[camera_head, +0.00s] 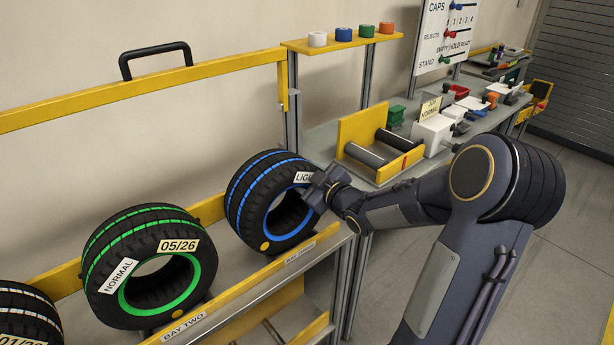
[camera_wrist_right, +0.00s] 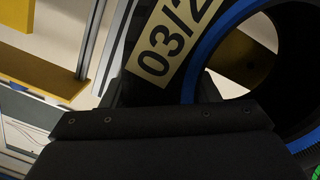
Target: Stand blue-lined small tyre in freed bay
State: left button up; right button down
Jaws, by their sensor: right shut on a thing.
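The blue-lined small tyre (camera_head: 263,190) stands upright in the rightmost bay of the rack in the head view, beside the green-lined tyre (camera_head: 115,259). My right gripper (camera_head: 318,191) is shut on its right side, by the "LIGHT" label, which it partly covers. In the right wrist view the blue-lined tyre (camera_wrist_right: 208,52) fills the upper right, with a "03/2…" label showing. The gripper (camera_wrist_right: 192,92) lies against its tread and sidewall there; the fingertips are mostly hidden. The bay's front rail (camera_head: 262,277) carries a label, partly legible. My left gripper is out of view.
A third tyre (camera_head: 26,312) with white lines stands at the lower left. A yellow bar with a black handle (camera_head: 155,61) spans above the rack. A bench (camera_head: 320,138) with a roller stand (camera_head: 383,148) is behind my right arm.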

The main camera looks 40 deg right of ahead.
jog(key=c, duration=0.6)
grip_release()
jog(key=shift+o, duration=0.8)
jog(key=shift+f, duration=0.25)
jog(key=shift+r, duration=0.1)
jog(key=shift+o, duration=0.4)
jog(key=o, duration=0.4)
jog(key=shift+c, duration=0.2)
